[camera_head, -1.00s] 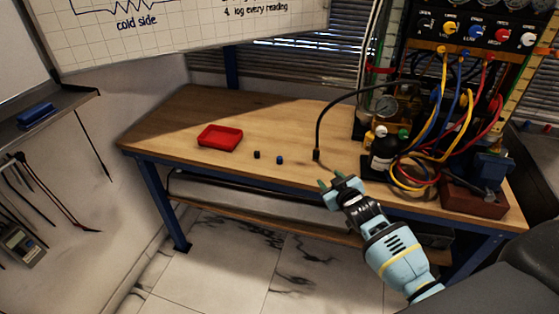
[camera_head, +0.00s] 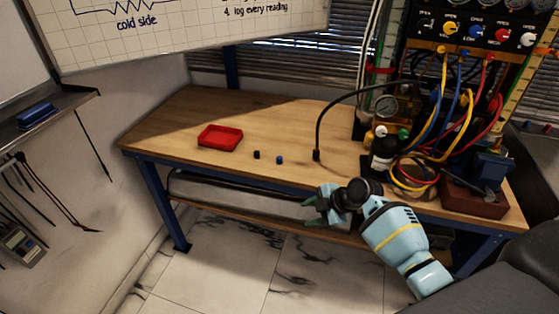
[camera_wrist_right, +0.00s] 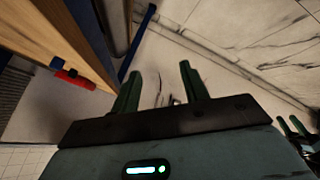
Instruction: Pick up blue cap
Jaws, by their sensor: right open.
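The small blue cap (camera_head: 279,160) stands on the wooden bench top, near its front edge, in the head view. A small black cap (camera_head: 257,155) stands just left of it. My right gripper (camera_head: 308,205) is in front of the bench edge, lower and to the right of the blue cap, and does not touch it. In the right wrist view the two green fingers of the right gripper (camera_wrist_right: 158,85) are apart with nothing between them.
A red tray (camera_head: 220,147) lies on the workbench (camera_head: 180,115) left of the caps. A black hose (camera_head: 317,140) ends on the bench right of them. The gauge rig (camera_head: 440,120) with coloured hoses fills the right side. The bench between tray and hose is mostly clear.

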